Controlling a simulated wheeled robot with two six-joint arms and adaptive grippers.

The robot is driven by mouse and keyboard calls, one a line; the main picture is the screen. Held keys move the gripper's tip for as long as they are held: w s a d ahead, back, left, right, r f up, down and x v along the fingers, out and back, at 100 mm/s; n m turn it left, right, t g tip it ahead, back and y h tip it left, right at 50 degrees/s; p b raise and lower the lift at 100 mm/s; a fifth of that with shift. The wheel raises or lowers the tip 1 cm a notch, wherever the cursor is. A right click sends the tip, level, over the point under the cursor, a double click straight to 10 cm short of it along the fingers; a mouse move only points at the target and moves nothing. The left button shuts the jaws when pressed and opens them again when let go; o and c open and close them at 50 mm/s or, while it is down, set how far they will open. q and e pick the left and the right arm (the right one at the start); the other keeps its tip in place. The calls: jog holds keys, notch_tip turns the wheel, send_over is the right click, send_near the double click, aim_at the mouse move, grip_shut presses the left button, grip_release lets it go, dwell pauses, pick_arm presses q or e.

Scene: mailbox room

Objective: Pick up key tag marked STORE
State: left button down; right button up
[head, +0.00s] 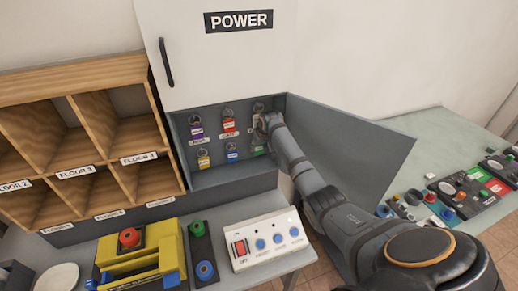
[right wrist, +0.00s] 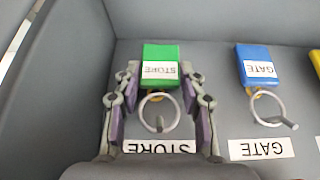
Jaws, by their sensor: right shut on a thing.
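The green key tag marked STORE (right wrist: 161,68) hangs by its ring from a hook in the grey key cabinet. In the head view it shows in part (head: 259,150), at the right end of the lower row. My right gripper (right wrist: 160,75) is shut on the tag, one finger on each side of it. In the head view my right gripper (head: 264,126) partly hides the tags at the cabinet's right. My left gripper is not in view.
A blue GATE tag (right wrist: 259,67) hangs beside STORE. Purple (head: 196,132), red (head: 229,125) and yellow (head: 204,160) tags hang nearby. The cabinet door (head: 355,140) stands open on the right. A switch box (head: 264,240) and yellow device (head: 140,262) stand below.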

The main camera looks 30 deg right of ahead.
jog(key=shift+r+b, duration=0.35)
jog(key=shift+r, duration=0.1)
jog(key=s+a+b, duration=0.2)
jog(key=s+a, duration=0.2)
jog(key=s, duration=1.3)
jog(key=shift+s+a, duration=0.15)
jog(key=shift+s, duration=0.15)
